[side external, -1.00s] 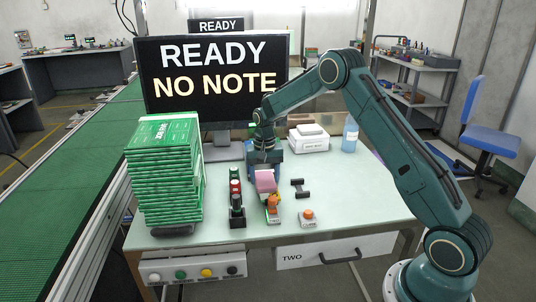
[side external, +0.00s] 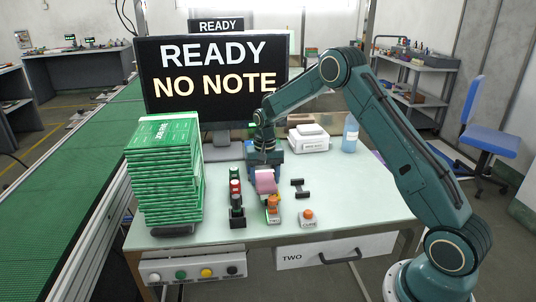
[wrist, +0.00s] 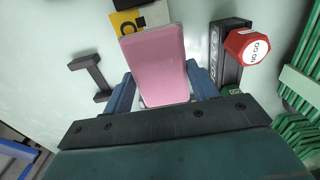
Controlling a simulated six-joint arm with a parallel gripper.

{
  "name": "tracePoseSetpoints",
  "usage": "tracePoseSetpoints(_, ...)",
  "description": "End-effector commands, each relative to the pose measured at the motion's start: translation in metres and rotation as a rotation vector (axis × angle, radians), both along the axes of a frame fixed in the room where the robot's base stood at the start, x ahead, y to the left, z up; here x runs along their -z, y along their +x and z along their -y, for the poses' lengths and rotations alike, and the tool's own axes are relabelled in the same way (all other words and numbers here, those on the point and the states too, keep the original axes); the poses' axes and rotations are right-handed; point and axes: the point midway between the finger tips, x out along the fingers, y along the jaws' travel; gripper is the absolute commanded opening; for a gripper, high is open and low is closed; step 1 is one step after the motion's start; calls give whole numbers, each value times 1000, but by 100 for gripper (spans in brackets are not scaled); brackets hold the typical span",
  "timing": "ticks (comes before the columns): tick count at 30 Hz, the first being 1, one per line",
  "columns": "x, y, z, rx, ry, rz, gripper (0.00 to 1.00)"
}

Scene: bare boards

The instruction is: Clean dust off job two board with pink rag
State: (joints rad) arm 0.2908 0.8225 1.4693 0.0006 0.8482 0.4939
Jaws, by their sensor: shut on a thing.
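My gripper (wrist: 163,92) is shut on the pink rag (wrist: 157,65), which looks like a thick pink pad between the two blue fingers. In the side view my gripper points down over the middle of the table, with the pink rag (side external: 265,183) at its lower end. The rag is just behind a small fixture with an orange top (side external: 273,207). I cannot tell whether the rag touches anything below it. Green boards (side external: 163,175) stand in a tall stack at the left. I cannot make out a separate job two board; the rag and gripper hide what lies under them.
A dark fixture with a red knob (wrist: 247,46) stands close beside the rag. A black stand (side external: 299,188) and an orange button (side external: 308,215) are on the other side. A monitor (side external: 212,85) reads READY, NO NOTE. A white box (side external: 310,142) and blue bottle (side external: 350,135) stand behind.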

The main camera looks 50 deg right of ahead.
Motion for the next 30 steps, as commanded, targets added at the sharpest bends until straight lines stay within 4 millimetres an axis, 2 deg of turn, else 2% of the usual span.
tracePoseSetpoints(30,-3,-11,-11,-1,1,-1,40)
